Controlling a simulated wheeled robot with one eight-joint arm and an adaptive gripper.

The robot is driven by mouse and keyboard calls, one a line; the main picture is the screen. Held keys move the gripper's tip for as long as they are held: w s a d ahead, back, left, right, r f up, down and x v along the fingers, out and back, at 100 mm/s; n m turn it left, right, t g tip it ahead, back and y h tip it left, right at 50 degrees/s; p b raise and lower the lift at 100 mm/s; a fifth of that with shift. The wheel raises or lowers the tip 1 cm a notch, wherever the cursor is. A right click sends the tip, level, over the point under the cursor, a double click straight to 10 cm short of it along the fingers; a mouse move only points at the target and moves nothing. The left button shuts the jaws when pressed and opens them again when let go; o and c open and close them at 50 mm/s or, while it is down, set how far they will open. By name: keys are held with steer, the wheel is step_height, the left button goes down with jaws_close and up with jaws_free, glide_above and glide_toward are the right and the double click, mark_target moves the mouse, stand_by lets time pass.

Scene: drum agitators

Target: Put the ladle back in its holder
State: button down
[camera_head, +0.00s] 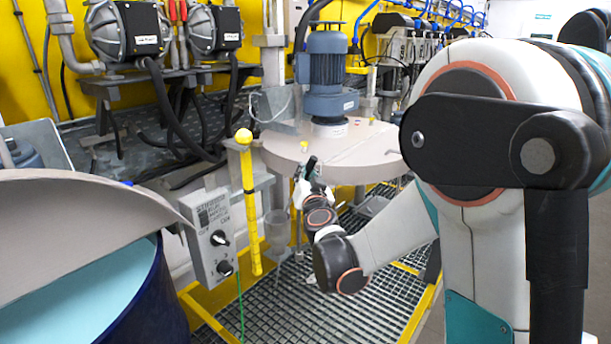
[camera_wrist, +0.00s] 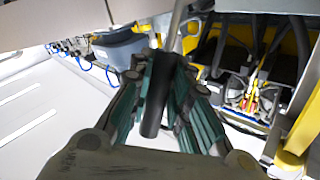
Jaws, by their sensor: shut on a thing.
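My gripper (camera_wrist: 165,105) is shut on the black handle of the ladle (camera_wrist: 157,98) in the wrist view. The handle lies between the green-sided fingers, and a grey metal shaft runs from it toward the top of that view. In the head view my gripper (camera_head: 310,178) is small and far off, at the front edge of the grey drum lid, with the dark handle tip (camera_head: 311,163) above it. A grey, see-through cup shape (camera_head: 277,224) hangs just left of and below my gripper. I cannot tell whether it is the holder. The ladle's bowl is not clear.
A blue agitator motor (camera_head: 327,75) stands on the grey lid (camera_head: 345,148). A yellow post (camera_head: 249,200) and a grey control box (camera_head: 211,236) stand left of my gripper. An open blue drum (camera_head: 130,300) is at the lower left. Metal grating (camera_head: 300,312) covers the floor.

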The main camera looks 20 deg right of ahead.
steer(key=c, duration=1.4)
jaws_free()
